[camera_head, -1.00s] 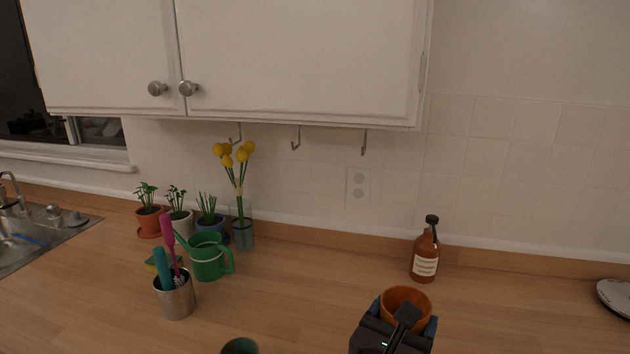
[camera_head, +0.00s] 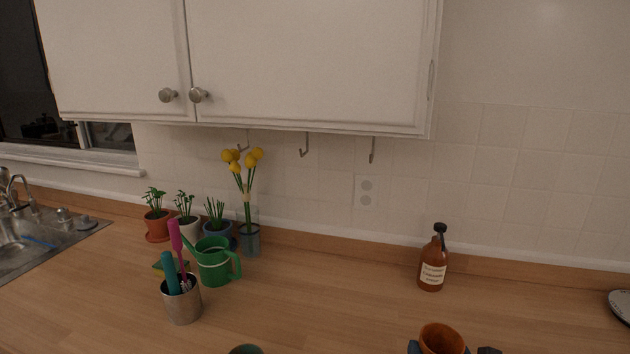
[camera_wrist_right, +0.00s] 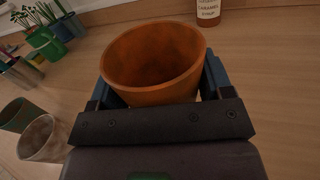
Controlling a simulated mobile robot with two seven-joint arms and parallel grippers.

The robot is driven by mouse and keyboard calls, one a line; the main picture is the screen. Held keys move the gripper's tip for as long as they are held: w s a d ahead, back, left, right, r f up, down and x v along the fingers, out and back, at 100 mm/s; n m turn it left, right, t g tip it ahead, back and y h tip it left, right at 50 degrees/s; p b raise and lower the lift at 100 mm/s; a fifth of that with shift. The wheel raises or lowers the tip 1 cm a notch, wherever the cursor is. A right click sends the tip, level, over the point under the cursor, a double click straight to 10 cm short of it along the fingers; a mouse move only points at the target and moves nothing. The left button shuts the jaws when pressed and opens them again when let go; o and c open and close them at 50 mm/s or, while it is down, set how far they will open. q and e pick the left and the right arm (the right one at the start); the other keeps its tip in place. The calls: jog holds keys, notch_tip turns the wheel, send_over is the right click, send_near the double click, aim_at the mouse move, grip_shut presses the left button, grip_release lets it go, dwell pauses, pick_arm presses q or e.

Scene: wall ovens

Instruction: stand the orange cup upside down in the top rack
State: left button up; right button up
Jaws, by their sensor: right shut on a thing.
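The orange cup (camera_head: 441,341) is at the bottom edge of the head view, right of centre, with its open mouth facing up. In the right wrist view the orange cup (camera_wrist_right: 153,62) fills the space between the fingers, its mouth open and its inside empty. My right gripper (camera_head: 446,348) is shut on the cup, with one blue finger on each side; it also shows in the right wrist view (camera_wrist_right: 160,95). My left gripper is not in view. No rack shows in these frames.
A brown syrup bottle (camera_head: 433,260) stands behind the cup. A metal holder with brushes (camera_head: 182,302), a green watering can (camera_head: 214,265) and potted plants stand to the left. Two more cups, one green (camera_wrist_right: 18,115) and one greyish (camera_wrist_right: 43,140), stand on the counter.

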jog(key=m, duration=0.5)
jog(key=shift+r, duration=0.1)
jog(key=m, duration=0.2)
jog(key=shift+m+p, duration=0.35)
jog(key=shift+m, duration=0.35)
jog(key=m, duration=0.2)
jog(key=shift+m+p, duration=0.3)
jog(key=shift+p, duration=0.1)
jog(key=m+p, duration=0.1)
jog(key=m, duration=0.3)
jog(key=shift+m, duration=0.3)
jog(key=shift+m+p, duration=0.3)
jog(key=shift+m, duration=0.6)
